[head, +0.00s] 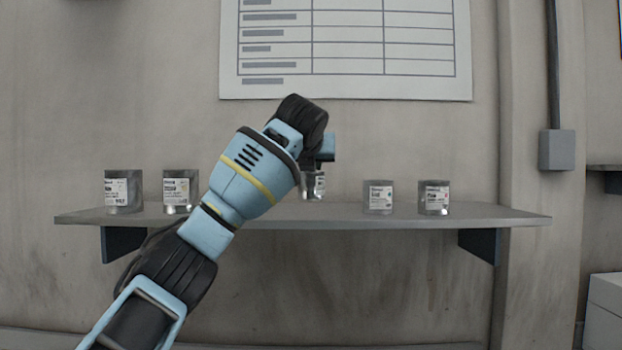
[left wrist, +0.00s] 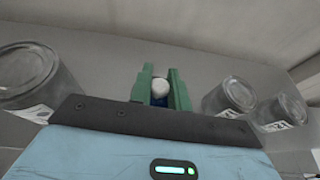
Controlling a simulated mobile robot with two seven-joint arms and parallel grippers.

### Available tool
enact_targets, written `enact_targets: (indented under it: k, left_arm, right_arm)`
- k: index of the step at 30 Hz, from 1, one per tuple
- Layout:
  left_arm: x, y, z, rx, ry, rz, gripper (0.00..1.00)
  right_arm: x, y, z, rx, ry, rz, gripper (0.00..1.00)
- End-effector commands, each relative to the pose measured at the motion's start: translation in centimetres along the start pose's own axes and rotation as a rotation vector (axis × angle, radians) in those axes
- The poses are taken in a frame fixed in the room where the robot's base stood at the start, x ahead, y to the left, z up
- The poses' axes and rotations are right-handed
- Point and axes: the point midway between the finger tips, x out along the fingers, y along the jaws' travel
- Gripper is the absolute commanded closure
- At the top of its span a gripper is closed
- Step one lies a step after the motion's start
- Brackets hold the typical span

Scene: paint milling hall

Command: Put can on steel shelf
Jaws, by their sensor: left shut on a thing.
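A small metallic can (head: 313,186) with a pale label shows just below my left gripper (head: 317,167), mostly hidden behind the hand in the head view. The gripper is shut on it. In the left wrist view the green fingers (left wrist: 160,90) close around a small round white top (left wrist: 160,87) with blue beneath it. The steel shelf (head: 330,212) runs along the wall below the hand. The can's base shows higher in the picture than its neighbours' bases; I cannot tell whether it touches the shelf. My right gripper is not in view.
Two labelled cans (head: 123,191) (head: 180,191) stand on the shelf's left part. Two more (head: 379,197) (head: 433,198) stand on its right part. Shelf surface is free between the hand and the right pair, and at the right end. A chart (head: 345,85) hangs above.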

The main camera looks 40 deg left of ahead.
Motion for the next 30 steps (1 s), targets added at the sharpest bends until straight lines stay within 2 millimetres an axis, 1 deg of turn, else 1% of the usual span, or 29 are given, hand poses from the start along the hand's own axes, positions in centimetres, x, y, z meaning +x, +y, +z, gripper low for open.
enact_targets:
  k: [3,7,21,22,24,26,30]
  left_arm:
    - [0.6,0.1,-1.4,0.003,0.002,0.002,1.00]
    - [1.1,0.1,-2.8,0.002,0.002,0.002,1.00]
    - [1.4,0.0,-3.5,0.000,0.002,0.001,1.00]
    - [1.4,0.0,-3.5,0.000,0.003,0.001,0.78]
    - [1.4,0.0,-3.5,0.000,0.003,0.001,0.69]
    - [1.4,0.0,-3.5,0.000,0.003,0.001,0.61]
    - [1.4,0.0,-3.5,0.000,0.003,0.001,0.60]
  right_arm:
    - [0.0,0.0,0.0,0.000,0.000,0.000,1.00]
    - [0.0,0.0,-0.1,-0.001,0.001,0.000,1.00]
    - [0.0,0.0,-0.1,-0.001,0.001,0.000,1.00]
    - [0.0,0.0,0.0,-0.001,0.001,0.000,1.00]
    - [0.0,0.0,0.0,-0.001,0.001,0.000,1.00]
    - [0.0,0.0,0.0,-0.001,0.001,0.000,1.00]
    - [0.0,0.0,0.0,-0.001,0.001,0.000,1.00]
